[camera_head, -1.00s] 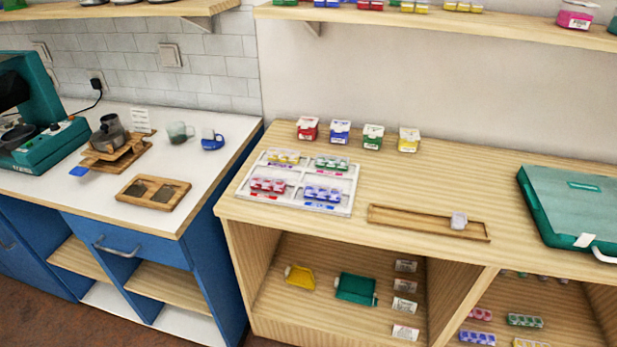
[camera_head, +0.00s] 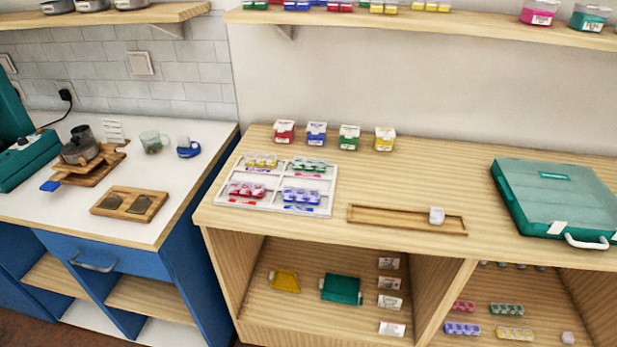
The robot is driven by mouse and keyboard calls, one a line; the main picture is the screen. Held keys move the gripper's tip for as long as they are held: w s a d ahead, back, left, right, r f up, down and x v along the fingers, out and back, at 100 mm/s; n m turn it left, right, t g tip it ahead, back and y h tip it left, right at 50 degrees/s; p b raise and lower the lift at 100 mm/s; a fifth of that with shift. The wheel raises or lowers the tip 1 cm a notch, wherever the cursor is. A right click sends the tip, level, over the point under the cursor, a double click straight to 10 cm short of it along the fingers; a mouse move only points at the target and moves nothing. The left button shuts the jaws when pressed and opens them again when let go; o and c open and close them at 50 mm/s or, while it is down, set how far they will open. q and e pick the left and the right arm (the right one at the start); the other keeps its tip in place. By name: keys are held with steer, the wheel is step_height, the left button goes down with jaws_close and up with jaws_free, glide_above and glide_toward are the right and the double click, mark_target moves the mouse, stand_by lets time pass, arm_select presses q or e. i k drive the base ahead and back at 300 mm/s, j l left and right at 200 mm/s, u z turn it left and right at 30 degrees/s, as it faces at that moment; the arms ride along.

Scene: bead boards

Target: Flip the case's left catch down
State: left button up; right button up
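A flat teal case (camera_head: 560,198) lies on the wooden counter at the right of the view, with its lid closed. A white handle (camera_head: 587,243) is on its front edge. A white catch (camera_head: 557,228) shows at the front left of the case, just left of the handle; I cannot tell clearly whether it is up or down. Any catch to the right of the handle is not clearly seen. Neither of my grippers shows in the view.
On the wooden counter (camera_head: 420,185), left of the case, are a shallow wooden tray (camera_head: 380,217) with a small white item and a white sorting tray (camera_head: 262,208) with coloured bead blocks. Several coloured boxes stand behind. A shelf (camera_head: 400,18) hangs above. Counter between tray and case is clear.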

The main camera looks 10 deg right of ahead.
mark_target(557, 226)
steer(key=z, duration=3.25)
steer(key=k+j, duration=0.2)
steer(key=j, duration=0.15)
steer(key=k+j, duration=0.2)
steer(key=k+j+z, duration=0.1)
steer(key=j, duration=0.35)
steer(key=k, duration=0.1)
